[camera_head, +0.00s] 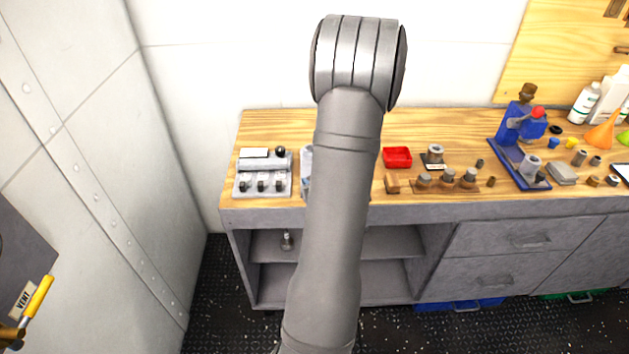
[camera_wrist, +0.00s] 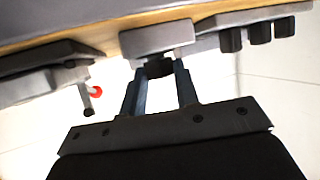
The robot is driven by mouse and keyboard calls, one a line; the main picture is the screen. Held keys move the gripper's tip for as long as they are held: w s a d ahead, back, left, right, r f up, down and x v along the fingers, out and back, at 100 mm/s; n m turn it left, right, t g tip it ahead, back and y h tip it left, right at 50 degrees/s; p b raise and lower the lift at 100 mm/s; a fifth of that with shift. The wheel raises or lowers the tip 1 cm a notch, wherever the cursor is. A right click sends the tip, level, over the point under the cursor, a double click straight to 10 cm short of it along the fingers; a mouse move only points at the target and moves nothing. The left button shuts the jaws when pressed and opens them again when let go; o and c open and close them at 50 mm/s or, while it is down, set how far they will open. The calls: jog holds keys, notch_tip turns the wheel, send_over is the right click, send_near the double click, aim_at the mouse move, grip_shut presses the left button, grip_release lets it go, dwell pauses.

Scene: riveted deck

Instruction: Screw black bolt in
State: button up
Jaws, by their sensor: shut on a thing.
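In the wrist view my gripper (camera_wrist: 158,88) is shut on a dark, blunt piece, which looks like the black bolt (camera_wrist: 158,67). The bolt sits between the two fingertips, right against a light grey block (camera_wrist: 157,40). I cannot tell whether it is in a hole or only touching. In the head view my arm hides the gripper and the bolt. A pale grey part (camera_head: 306,163) shows just left of my arm on the bench, mostly hidden behind it.
A grey panel with black knobs (camera_head: 262,178) stands at the bench's left end; its knobs (camera_wrist: 258,33) also show in the wrist view. A red tray (camera_head: 397,157), wooden holders with grey parts (camera_head: 447,182) and a blue stand (camera_head: 518,150) are to the right.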

jog(key=shift+a+r+m+t+h, duration=0.15)
jog(key=shift+m+t+h, duration=0.15)
jog(key=shift+m+h, duration=0.3)
jog(key=shift+w+r+m+h, duration=0.1)
jog(key=shift+m+h, duration=0.2)
jog(key=shift+h, duration=0.1)
jog(key=o, duration=1)
jog(key=shift+s, duration=0.2)
jog(key=v, duration=1.7)
jog(key=shift+s, duration=0.1)
